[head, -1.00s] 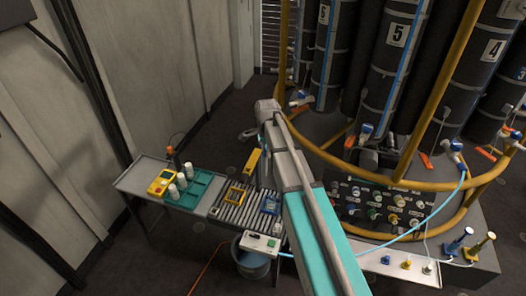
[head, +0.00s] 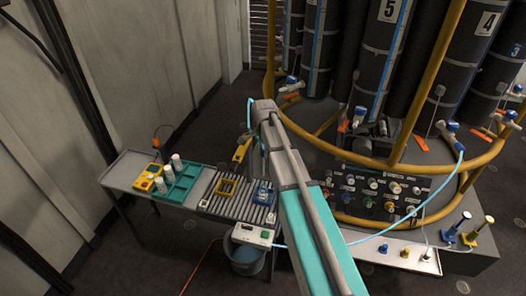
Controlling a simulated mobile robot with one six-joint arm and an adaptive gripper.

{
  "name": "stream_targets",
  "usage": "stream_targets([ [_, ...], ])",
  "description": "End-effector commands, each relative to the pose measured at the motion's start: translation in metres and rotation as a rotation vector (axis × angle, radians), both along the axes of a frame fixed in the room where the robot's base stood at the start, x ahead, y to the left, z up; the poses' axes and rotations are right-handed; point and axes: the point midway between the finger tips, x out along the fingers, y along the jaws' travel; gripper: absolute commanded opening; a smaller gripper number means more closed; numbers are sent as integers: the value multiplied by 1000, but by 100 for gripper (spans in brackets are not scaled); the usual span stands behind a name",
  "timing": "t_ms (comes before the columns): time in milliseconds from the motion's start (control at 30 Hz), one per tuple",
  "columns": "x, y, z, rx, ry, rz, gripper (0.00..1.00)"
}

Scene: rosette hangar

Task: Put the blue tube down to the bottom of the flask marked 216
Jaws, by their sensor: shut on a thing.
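A light blue tube (head: 400,232) hangs from a valve on the caged rack, curves down past the control panel and passes behind my arm. A short light blue loop (head: 249,108) shows just left of my arm's far end; I cannot tell if it is the same tube. No marking 216 is readable. Three white cylindrical containers stand at the green tray (head: 190,172) on the table, one of them at the back (head: 176,161); I cannot tell if any is a flask.
A bucket (head: 247,262) stands below. The yellow-railed rack (head: 420,168) of black cylinders fills the right. Floor shows between wall and rack.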

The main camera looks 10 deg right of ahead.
Motion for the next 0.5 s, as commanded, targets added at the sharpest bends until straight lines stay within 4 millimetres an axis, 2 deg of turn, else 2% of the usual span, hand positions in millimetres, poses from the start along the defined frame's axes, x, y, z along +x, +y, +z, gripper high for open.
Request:
stream_targets([
  [267,0,0,-2,0,0,-1,7],
  [500,0,0,-12,0,0,-1,7],
])
